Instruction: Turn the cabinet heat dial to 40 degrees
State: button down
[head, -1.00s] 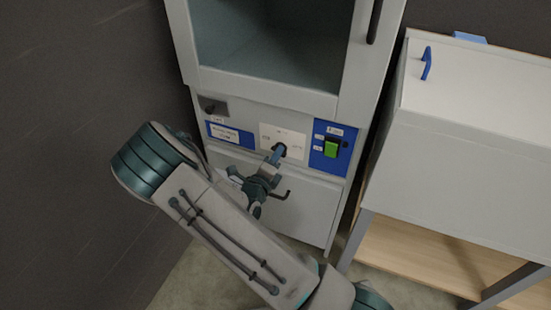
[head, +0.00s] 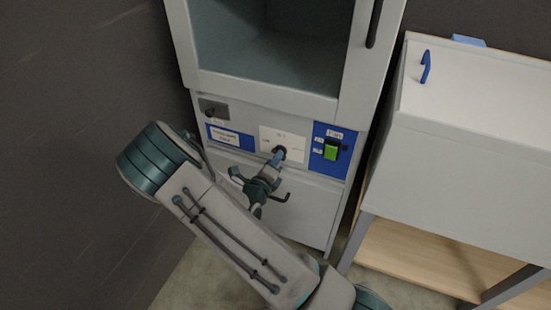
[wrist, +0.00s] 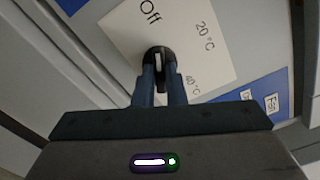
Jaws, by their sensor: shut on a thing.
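The heat dial (wrist: 158,55) is a small black knob with a white mark, on a white label plate (wrist: 118,30) marked Off, 20 °C and 40 °C. My gripper (wrist: 160,76) is shut on the dial, one blue finger on each side of it. The white mark lies roughly upright in the wrist view; I cannot tell exactly which marking it points to. In the head view the dial (head: 280,150) is partly hidden by my gripper (head: 277,158) on the cabinet's front panel (head: 300,195).
A green switch (head: 331,150) on a blue panel sits just right of the dial. A cabinet window (head: 270,45) is above.

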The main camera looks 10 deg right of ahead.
jog(key=m+b, duration=1.2)
jog(key=m, duration=1.4)
jog(key=shift+a+f, duration=0.1)
jog(key=shift+a, duration=0.05)
jog(key=shift+m+b, duration=0.3)
jog(key=shift+m, duration=0.2)
jog(key=shift+w, duration=0.1)
jog(key=c, duration=1.5)
grip_release()
jog(key=p+v, duration=0.2)
jog(key=v, duration=1.1)
jog(key=shift+s+a, duration=0.25)
jog(key=shift+s, duration=0.1)
